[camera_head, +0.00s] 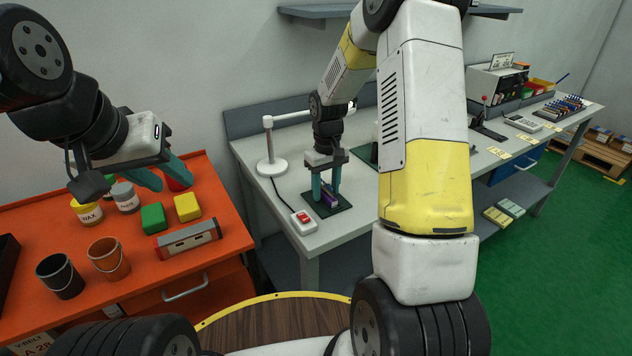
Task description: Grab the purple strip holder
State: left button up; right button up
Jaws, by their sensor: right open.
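The purple strip holder (329,199) lies on a dark square mat (341,208) near the left end of the grey workbench. My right gripper (326,196) points straight down over it, with its teal fingers open and the holder between or just beside them. The fingers hide part of the holder, and I cannot tell whether they touch it. My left gripper (166,180) is over the orange cabinet at the left, with its teal fingers apart and nothing seen between them.
The orange cabinet top (215,265) holds cans, buckets, yellow and green blocks and a level. My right arm hides the middle of the workbench (350,228).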

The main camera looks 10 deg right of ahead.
jog(key=shift+f, duration=0.3)
grip_shut()
jog(key=shift+r, duration=0.1)
